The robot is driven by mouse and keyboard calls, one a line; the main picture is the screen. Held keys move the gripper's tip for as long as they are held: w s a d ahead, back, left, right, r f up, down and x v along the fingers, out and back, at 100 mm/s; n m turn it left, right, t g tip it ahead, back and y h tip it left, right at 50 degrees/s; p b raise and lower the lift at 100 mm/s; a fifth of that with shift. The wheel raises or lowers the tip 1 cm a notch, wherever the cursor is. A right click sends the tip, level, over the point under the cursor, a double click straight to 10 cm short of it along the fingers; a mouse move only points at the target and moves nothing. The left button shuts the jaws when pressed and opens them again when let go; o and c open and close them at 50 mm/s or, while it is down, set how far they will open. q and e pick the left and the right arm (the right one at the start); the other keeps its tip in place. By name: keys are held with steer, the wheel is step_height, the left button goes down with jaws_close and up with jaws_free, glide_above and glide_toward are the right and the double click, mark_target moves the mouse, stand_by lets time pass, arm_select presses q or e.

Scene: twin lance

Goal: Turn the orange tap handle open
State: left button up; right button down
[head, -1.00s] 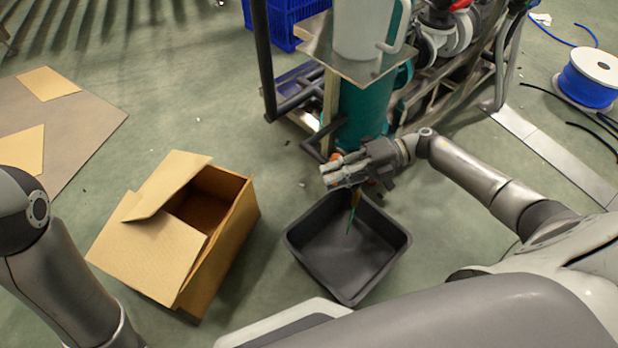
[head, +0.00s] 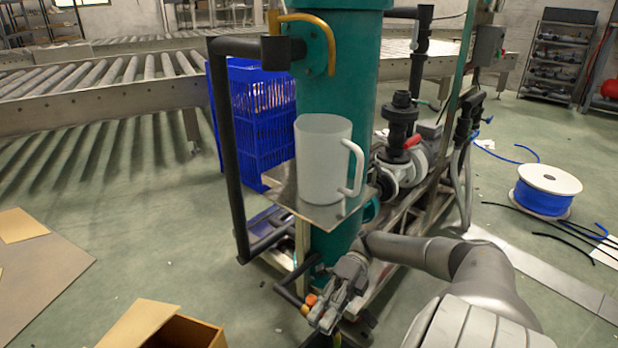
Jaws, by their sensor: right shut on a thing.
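The orange tap handle (head: 309,301) shows as a small orange part low at the foot of the teal tank (head: 335,140). My right gripper (head: 318,318) is at it, with its fingers closed together. The gripper is shut on the handle; the fingers hide most of it, and its turn angle cannot be told. My right arm reaches in from the lower right. My left gripper is out of view.
A white mug (head: 322,165) stands on a metal shelf (head: 290,197) above my right gripper. Black pipes (head: 236,170) and a pump (head: 402,150) flank the tank. A cardboard box (head: 190,333) is at the bottom edge. A blue cable reel (head: 545,190) lies right.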

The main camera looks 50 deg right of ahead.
stand_by(0.4)
steer(key=c, duration=1.5)
jaws_free()
